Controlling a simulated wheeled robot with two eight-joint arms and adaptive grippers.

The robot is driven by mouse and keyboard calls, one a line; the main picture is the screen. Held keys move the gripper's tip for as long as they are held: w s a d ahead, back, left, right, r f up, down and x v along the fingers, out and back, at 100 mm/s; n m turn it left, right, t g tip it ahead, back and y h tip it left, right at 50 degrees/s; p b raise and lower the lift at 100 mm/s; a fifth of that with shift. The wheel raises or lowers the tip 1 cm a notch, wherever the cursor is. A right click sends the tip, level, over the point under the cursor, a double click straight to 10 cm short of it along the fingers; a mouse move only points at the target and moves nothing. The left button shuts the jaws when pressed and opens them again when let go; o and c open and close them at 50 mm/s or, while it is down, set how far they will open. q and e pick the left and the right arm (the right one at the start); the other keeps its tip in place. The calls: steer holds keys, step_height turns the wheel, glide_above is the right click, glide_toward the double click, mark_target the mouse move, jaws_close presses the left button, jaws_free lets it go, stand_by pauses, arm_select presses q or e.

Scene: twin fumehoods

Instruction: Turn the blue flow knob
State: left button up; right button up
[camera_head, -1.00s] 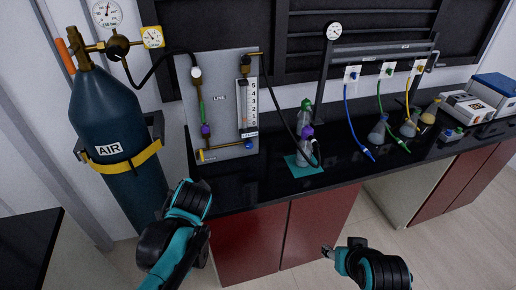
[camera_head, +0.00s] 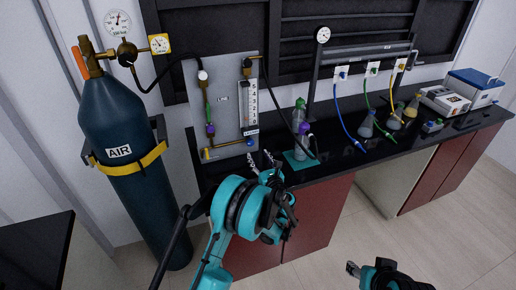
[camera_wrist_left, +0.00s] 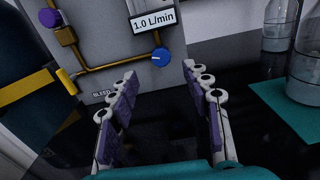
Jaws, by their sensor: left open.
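The blue flow knob (camera_head: 250,141) is at the lower right of the grey gas panel (camera_head: 228,75), below the flow tube (camera_head: 249,103). In the left wrist view the knob (camera_wrist_left: 160,57) has a pale pointer mark and sits under a "1.0 L/min" label (camera_wrist_left: 153,20). My left gripper (camera_head: 264,160) is open and empty in front of the panel, below and slightly right of the knob. In the left wrist view its fingers (camera_wrist_left: 160,100) stand apart, with the knob beyond them, untouched. My right gripper (camera_head: 353,269) is low, away from the bench; its jaw state is unclear.
A bottle with a purple cap (camera_head: 301,142) stands on a teal mat (camera_head: 292,163) just right of my left gripper. A strapped AIR cylinder (camera_head: 125,130) stands left of the panel. Flasks (camera_head: 367,124) and hoses are farther right. The black bench top (camera_head: 335,165) has some bare room.

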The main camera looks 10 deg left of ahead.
mark_target(251, 143)
arm_select(q)
steer(key=b+x, duration=0.1)
steer(key=x, duration=0.6)
steer(key=shift+w+a, duration=0.2)
steer(key=shift+w, duration=0.15)
jaws_close()
